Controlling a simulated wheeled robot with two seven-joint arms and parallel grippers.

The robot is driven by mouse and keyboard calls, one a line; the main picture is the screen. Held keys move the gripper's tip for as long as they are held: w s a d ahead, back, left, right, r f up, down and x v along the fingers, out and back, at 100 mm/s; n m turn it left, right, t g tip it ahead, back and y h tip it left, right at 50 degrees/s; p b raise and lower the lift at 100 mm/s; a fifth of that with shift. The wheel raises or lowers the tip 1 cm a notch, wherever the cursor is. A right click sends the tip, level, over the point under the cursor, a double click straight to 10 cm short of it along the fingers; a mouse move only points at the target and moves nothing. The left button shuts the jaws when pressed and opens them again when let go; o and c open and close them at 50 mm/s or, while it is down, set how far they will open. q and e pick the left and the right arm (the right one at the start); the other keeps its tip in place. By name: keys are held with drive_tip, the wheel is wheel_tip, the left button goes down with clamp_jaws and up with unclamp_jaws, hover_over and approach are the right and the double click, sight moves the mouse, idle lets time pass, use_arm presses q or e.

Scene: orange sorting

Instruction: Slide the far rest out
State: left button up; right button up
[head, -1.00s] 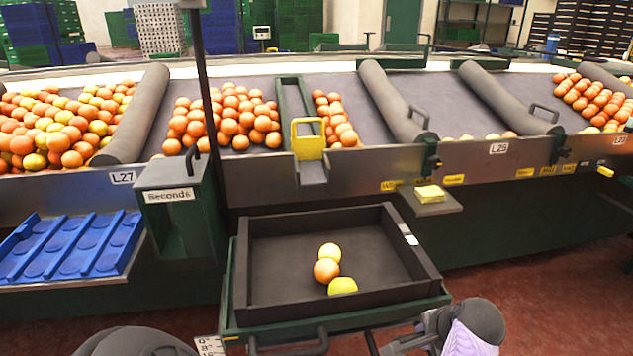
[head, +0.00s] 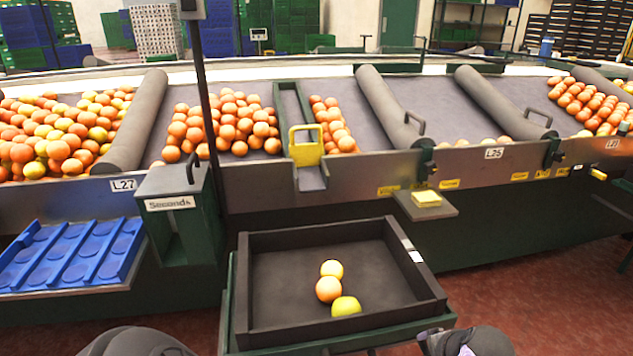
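A dark tray (head: 262,327) sits on a green stand (head: 228,318) in front of me, with two oranges and a yellow-green fruit in it. I cannot pick out with certainty which part is the far rest. The stand's front is cut off by the bottom edge. My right arm shows at the bottom right, with part of its gripper (head: 432,341) at the stand's front right corner; its fingers are mostly hidden. My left arm shows only as a rounded link at the bottom left; its gripper is out of view.
A sloped conveyor with oranges and grey roller dividers (head: 137,122) runs behind the tray. A yellow gate (head: 306,154) stands at its edge. A green "Seconds" bin (head: 172,220) and blue tray (head: 68,255) are left. A small shelf (head: 437,208) holds a yellow pad.

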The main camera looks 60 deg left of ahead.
use_arm(q)
drive_tip(key=shift+r, duration=0.1)
drive_tip(key=shift+r+p, duration=0.3)
wheel_tip(320, 180, up, 6)
drive_tip(key=p, duration=0.4)
drive_tip(key=shift+f, duration=0.1)
drive_tip(key=shift+r+p, duration=0.3)
drive_tip(key=shift+p, duration=0.2)
drive_tip(key=shift+f, duration=0.1)
